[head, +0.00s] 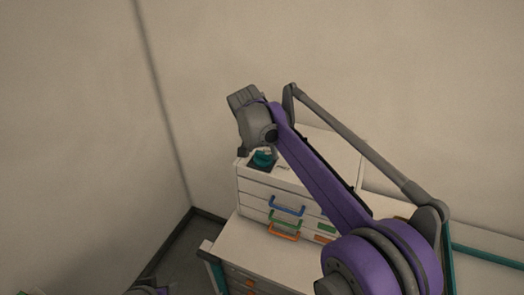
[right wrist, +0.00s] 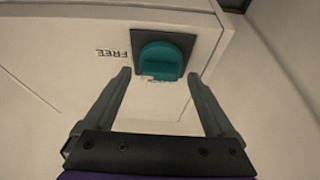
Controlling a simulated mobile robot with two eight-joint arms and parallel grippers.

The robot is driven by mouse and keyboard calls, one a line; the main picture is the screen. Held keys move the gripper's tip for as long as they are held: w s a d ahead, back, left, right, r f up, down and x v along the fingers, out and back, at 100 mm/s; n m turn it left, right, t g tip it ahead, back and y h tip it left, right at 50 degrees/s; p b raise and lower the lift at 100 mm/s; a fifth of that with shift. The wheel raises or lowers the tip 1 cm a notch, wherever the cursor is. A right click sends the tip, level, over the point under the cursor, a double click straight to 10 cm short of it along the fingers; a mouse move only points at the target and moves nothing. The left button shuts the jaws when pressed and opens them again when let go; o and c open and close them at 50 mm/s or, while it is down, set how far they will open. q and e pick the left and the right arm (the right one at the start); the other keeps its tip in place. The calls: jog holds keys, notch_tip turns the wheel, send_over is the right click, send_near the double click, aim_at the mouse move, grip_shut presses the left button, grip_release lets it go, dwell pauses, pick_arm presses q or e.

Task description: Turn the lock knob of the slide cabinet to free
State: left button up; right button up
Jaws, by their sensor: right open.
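The slide cabinet (head: 311,153) is a small white cabinet with drawers, standing on a white bench. On its top sits the teal lock knob (head: 262,159) on a dark square plate; the right wrist view shows the knob (right wrist: 160,62) close up. The word FREE (right wrist: 114,53) is printed beside the plate, and another marking near the knob is partly hidden. My right gripper (right wrist: 158,82) is open and empty, its fingers apart on either side of the knob's near side, not visibly touching it. In the head view my right gripper (head: 243,151) is just above the knob.
The cabinet's drawers have blue (head: 287,206), green and orange handles. A bench with more drawers (head: 250,283) stands below. Walls close in behind and to the left. My right arm crosses over the cabinet top and hides part of it.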

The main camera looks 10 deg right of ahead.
jog(key=v, duration=1)
jog(key=shift+s, duration=0.15)
jog(key=s+d+f+n+t+y, duration=0.1)
jog(key=s+d+f+n, duration=0.2)
jog(key=s+f, duration=0.7)
jog(key=s+d+f+n+t+y, duration=0.1)
jog(key=s+d+f+n, duration=0.3)
jog(key=s+f, duration=0.6)
jog(key=s+d, duration=0.1)
jog(key=s, duration=0.6)
jog(key=shift+s+t+y, duration=0.25)
jog(key=shift+t+y, duration=0.05)
jog(key=shift+t, duration=0.1)
jog(key=shift+f, duration=0.1)
jog(key=shift+c, duration=0.2)
